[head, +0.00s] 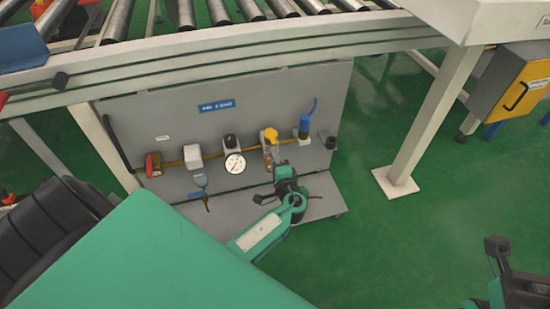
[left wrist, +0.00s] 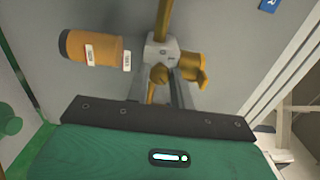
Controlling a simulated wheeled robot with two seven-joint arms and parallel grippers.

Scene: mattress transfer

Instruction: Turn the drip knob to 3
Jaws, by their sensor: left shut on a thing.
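A lubricator unit with a yellow top (head: 269,135) sits on the brass pipe of the grey panel. In the left wrist view its grey block (left wrist: 158,50), orange bowl (left wrist: 92,47) and yellow top piece (left wrist: 194,70) show close up. The small brass drip knob (left wrist: 158,75) faces me in front of the block. My left gripper (head: 283,172) is just below and in front of this unit, its fingers shut on the knob. No number on the knob is legible. My right gripper (head: 500,250) is at the lower right, away from the panel; its jaws are unclear.
A roller conveyor (head: 200,50) runs above.

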